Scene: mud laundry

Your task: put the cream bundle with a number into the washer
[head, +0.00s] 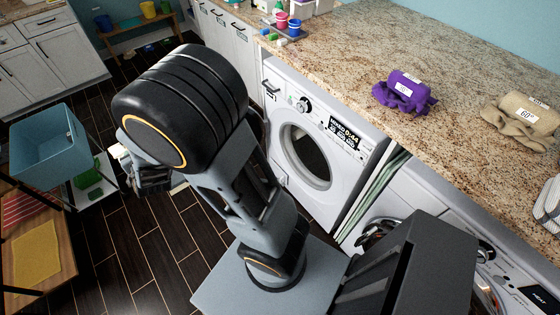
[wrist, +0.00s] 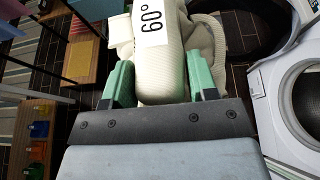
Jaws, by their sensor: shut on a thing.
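A cream bundle (wrist: 172,70) with a white "60°" label is between the green fingers of my gripper (wrist: 160,82) in the wrist view. My gripper is shut on it. In the head view my gripper (head: 150,178) is left of the arm, over the floor and apart from the washers; the arm hides most of the bundle. A white washer (head: 352,160) with a round porthole and a lit display stands under the counter. Its front also shows at the right of the wrist view (wrist: 276,112). I cannot tell whether its door is open.
A purple bundle (head: 405,92) and a tan bundle (head: 527,118), both labelled, lie on the granite counter (head: 450,65). A second white machine (head: 415,190) stands right of the washer. A blue bin (head: 45,145) is at the left. Dark floor (head: 155,235) is clear between.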

